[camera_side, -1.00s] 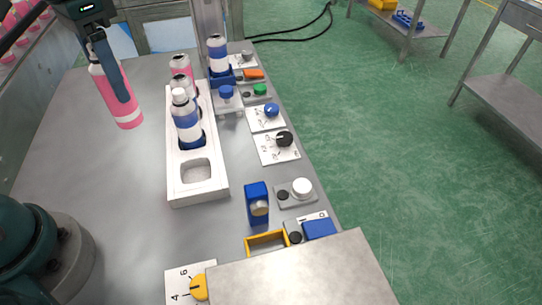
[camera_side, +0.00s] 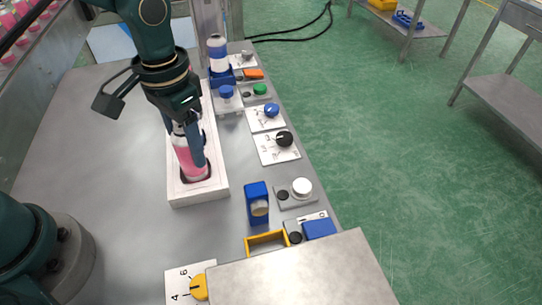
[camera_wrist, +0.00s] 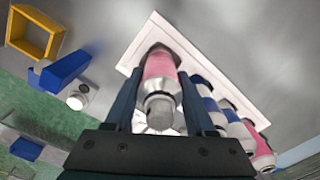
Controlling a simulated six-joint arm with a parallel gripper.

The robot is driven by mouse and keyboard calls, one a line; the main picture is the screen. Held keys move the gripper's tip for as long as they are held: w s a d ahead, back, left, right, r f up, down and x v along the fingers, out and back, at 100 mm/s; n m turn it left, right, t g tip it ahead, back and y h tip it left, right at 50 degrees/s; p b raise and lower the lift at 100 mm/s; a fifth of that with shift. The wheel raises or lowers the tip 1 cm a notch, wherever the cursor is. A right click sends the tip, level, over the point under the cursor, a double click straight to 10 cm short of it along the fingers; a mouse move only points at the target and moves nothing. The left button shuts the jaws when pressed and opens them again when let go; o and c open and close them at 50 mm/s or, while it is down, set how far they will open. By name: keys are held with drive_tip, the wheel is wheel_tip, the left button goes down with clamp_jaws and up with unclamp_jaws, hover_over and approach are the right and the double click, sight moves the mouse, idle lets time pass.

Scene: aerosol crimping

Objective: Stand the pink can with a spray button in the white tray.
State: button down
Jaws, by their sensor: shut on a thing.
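My gripper (camera_side: 189,148) is shut on a pink can (camera_side: 190,166) and points down at the near end of the white tray (camera_side: 200,197). The can is close to upright, with its lower end at the near pocket of the tray; I cannot tell whether it touches the pocket floor. In the wrist view the held can (camera_wrist: 160,66) shows a pale, metallic top between the two fingers; a spray button is not clear there. The tray (camera_wrist: 133,49) also shows there.
Beside the held can, a blue-and-white can (camera_wrist: 204,90) and pink cans (camera_wrist: 262,152) stand in a row; my arm mostly hides them in the side view. A blue block (camera_side: 257,203), yellow frame (camera_side: 267,242) and several knob panels (camera_side: 278,148) lie right of the tray.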

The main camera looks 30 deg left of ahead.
drive_tip(key=shift+f, duration=0.15)
drive_tip(key=shift+c, duration=1.2)
unclamp_jaws()
